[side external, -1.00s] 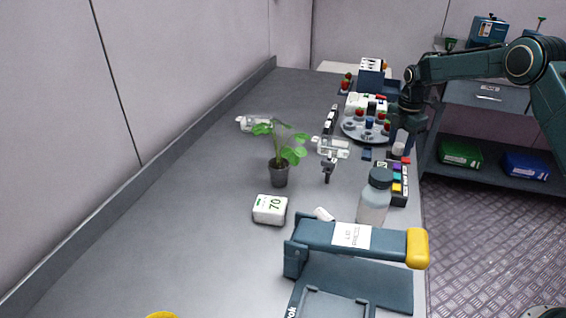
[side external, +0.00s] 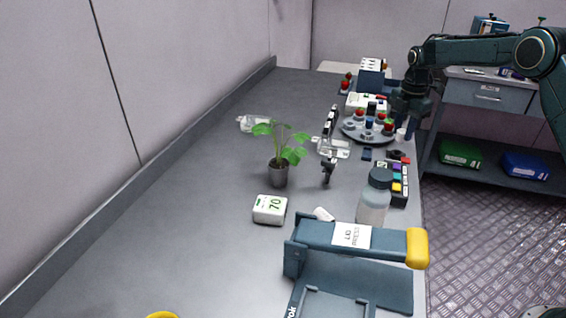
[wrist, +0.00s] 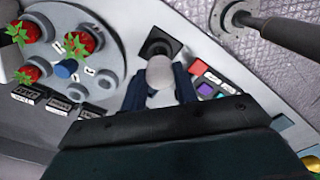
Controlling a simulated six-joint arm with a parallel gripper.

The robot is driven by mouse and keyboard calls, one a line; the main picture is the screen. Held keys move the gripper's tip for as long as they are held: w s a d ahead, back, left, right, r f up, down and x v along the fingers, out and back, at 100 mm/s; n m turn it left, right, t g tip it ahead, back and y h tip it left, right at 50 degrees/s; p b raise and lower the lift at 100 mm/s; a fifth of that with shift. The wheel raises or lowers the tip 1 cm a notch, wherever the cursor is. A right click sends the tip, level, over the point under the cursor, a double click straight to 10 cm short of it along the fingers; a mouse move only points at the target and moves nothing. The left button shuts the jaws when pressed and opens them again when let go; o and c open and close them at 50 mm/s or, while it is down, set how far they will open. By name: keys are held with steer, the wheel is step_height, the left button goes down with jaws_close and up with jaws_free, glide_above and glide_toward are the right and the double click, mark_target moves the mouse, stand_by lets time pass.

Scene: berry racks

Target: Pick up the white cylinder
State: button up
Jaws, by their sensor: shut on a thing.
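The white cylinder (wrist: 160,74) sits between the two dark blue fingers of my gripper (wrist: 160,88) in the wrist view, with its round pale top toward the camera. My gripper is shut on it. In the side view, my gripper (side external: 408,122) is at the right edge of the bench, beside the round tray, and the small white cylinder (side external: 401,135) shows at its fingertips. The cylinder appears raised above the bench. Its lower part is hidden in the wrist view.
A round grey tray (side external: 350,137) with strawberries and blue pegs is close by. A black square holder (wrist: 160,42) and a rack of coloured blocks (wrist: 205,89) are near the fingers. A bottle (side external: 373,204) and a plant (side external: 279,174) stand nearer the camera.

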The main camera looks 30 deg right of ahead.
mark_target(403, 131)
step_height(403, 131, up, 15)
steer(key=shift+r, duration=0.2)
stand_by(0.3)
steer(key=shift+a, duration=0.1)
stand_by(0.4)
